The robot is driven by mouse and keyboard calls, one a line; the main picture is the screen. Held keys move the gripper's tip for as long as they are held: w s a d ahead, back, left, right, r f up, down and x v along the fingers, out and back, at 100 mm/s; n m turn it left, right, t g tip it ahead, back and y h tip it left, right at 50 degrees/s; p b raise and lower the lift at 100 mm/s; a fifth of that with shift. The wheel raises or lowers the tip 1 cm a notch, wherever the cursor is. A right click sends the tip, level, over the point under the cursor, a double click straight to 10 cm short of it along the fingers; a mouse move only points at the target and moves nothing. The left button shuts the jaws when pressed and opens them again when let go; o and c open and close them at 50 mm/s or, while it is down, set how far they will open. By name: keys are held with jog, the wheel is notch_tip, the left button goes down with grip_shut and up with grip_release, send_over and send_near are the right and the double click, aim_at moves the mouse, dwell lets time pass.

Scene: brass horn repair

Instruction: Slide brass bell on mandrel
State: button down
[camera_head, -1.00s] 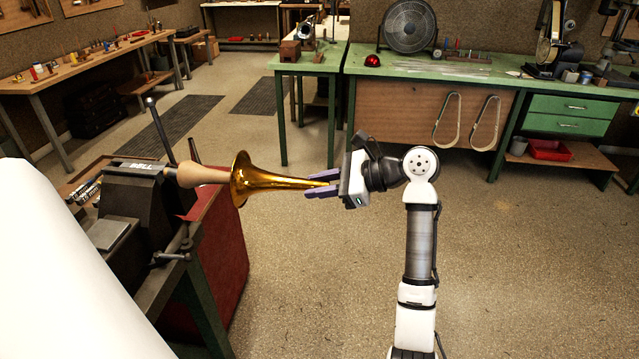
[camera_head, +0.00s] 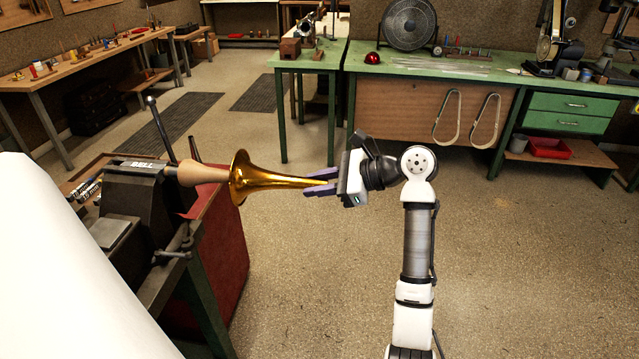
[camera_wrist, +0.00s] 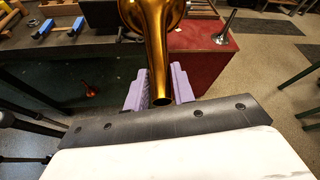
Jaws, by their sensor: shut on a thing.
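The brass bell (camera_head: 262,180) is held level in the head view, its narrow tail between the purple fingers of my gripper (camera_head: 322,183). Its wide flare faces left. The pale wooden mandrel (camera_head: 198,174) points right from the dark vise (camera_head: 135,195). The mandrel's tip meets the flare's mouth and its end is hidden by the bell; I cannot tell how deep it sits. In the wrist view the bell (camera_wrist: 154,40) rises between the two fingers (camera_wrist: 158,92), its tube end near the palm.
A red cabinet (camera_head: 222,230) stands below the vise. A wooden bench (camera_head: 95,55) with small items is at back left. The floor right of the bell is clear.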

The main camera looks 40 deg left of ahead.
aim_at(255, 178)
jog(key=shift+s+a, duration=0.5)
jog(key=shift+a, duration=0.35)
jog(key=shift+s+a, duration=0.5)
jog(key=shift+a, duration=0.4)
dwell(0.3)
jog(key=shift+s+a, duration=0.85)
jog(key=shift+a, duration=0.5)
jog(key=shift+s+a, duration=0.9)
jog(key=shift+a, duration=0.5)
jog(key=shift+s+a, duration=0.85)
jog(key=shift+a, duration=0.5)
jog(key=c, duration=1.1)
grip_release()
jog(key=b+v, duration=0.3)
jog(key=v, duration=1)
jog(key=shift+w+d+r+b, duration=0.1)
jog(key=shift+w+d+b, duration=0.05)
jog(key=shift+d+b, duration=0.2)
